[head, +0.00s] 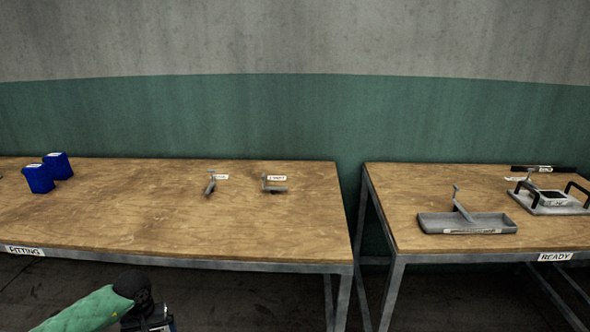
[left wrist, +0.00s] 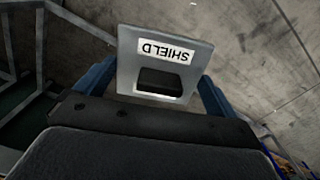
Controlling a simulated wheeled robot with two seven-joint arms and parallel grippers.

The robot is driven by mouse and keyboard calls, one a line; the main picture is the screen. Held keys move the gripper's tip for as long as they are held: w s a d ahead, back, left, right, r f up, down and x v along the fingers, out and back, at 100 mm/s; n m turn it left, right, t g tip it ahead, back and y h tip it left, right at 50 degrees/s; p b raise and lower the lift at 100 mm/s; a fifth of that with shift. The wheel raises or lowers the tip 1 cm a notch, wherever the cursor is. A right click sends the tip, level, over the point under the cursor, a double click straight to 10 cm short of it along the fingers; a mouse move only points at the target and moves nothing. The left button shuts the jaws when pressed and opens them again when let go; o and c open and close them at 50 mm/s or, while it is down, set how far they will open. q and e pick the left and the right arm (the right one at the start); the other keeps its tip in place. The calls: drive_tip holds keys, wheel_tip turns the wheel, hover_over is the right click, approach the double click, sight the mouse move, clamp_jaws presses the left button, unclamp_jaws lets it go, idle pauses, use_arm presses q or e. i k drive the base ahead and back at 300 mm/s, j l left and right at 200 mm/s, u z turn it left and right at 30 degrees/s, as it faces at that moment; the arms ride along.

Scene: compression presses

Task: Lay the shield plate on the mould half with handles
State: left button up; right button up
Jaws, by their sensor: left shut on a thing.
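The shield plate (left wrist: 165,63) is a grey plate with a rectangular opening and a white SHIELD label, upside down in the left wrist view. My left gripper (left wrist: 155,88) is shut on it, with a blue finger at each side. In the head view my left gripper (head: 150,318) is at the bottom edge, in front of the left table and below its top; the plate cannot be made out there. The mould half with handles (head: 560,209) is a grey block with two black handles and a central recess, at the far right on the right table. My right gripper is out of view.
On the READY table (head: 400,205), a grey tray with an upright handle (head: 435,222) lies left of the mould half, and a black bar (head: 530,168) behind it. The FITTING table (head: 130,225) holds blue containers (head: 39,180) and two small metal tools (head: 273,189). A gap separates the tables.

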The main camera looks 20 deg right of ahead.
sight(552, 194)
drive_tip(key=k+z, duration=0.1)
drive_tip(key=z, duration=0.6)
drive_tip(key=k+l+z, duration=0.1)
drive_tip(key=z, duration=0.25)
drive_tip(key=i+z, duration=0.1)
drive_tip(key=z, duration=0.4)
drive_tip(key=i+j+z, duration=0.1)
drive_tip(key=z, duration=0.35)
drive_tip(key=j+z, duration=0.1)
drive_tip(key=z, duration=0.4)
drive_tip(key=i, duration=0.05)
